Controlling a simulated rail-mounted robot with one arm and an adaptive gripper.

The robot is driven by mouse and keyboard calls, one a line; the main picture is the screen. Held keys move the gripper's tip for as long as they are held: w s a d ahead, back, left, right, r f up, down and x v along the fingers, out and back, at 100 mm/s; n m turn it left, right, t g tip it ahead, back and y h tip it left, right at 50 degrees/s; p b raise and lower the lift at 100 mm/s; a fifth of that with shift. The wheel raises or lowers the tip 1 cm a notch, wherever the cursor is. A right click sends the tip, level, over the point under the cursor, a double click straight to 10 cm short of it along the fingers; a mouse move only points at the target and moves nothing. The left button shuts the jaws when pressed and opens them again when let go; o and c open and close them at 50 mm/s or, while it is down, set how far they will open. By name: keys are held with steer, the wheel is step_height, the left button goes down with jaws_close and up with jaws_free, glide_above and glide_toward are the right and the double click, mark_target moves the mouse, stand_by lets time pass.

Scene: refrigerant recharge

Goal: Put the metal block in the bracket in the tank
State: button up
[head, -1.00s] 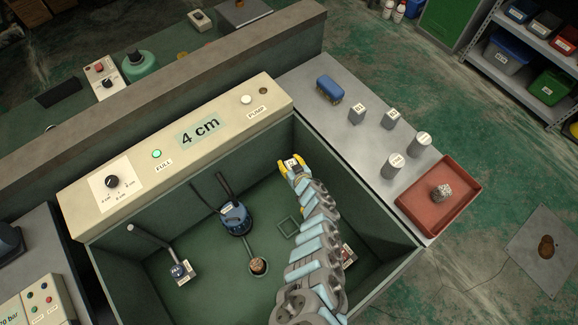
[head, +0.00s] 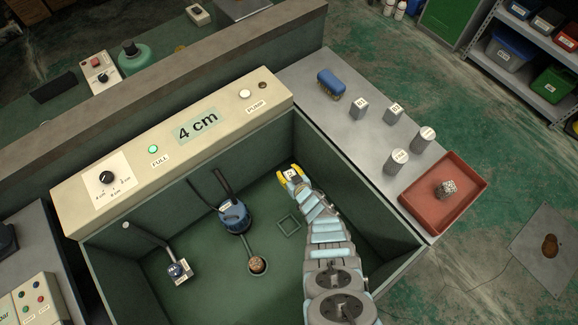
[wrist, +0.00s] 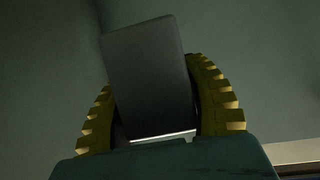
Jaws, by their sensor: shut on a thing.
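My gripper (head: 290,178) is inside the green tank (head: 362,190), near its back wall, with yellow fingers shut on a metal block (head: 292,174). In the wrist view the block (wrist: 150,75) is a dark grey slab, slightly tilted, between the two ribbed fingers (wrist: 155,110). A square frame (head: 289,225), which looks like the bracket, lies on the tank floor below my gripper in the picture. It is empty. The block appears above the floor and apart from the frame; its exact height I cannot tell.
The panel (head: 200,125) reads 4 cm.

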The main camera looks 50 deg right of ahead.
steer(key=shift+a+f, duration=0.1)
steer(key=shift+f, duration=0.2)
steer(key=shift+w+a+f+b, duration=0.1)
steer(key=shift+a+f+b, duration=0.15)
steer(key=shift+b, duration=0.25)
steer(key=shift+f, duration=0.15)
steer(key=shift+w+a+n+y, duration=0.1)
steer(key=shift+n+y, duration=0.2)
steer(key=shift+f+b, duration=0.45)
steer(key=shift+b, duration=0.15)
steer(key=shift+a+f+b, duration=0.15)
steer(key=shift+f+b, duration=0.2)
steer(key=shift+a, duration=0.1)
steer(key=shift+w, duration=0.1)
stand_by(0.6)
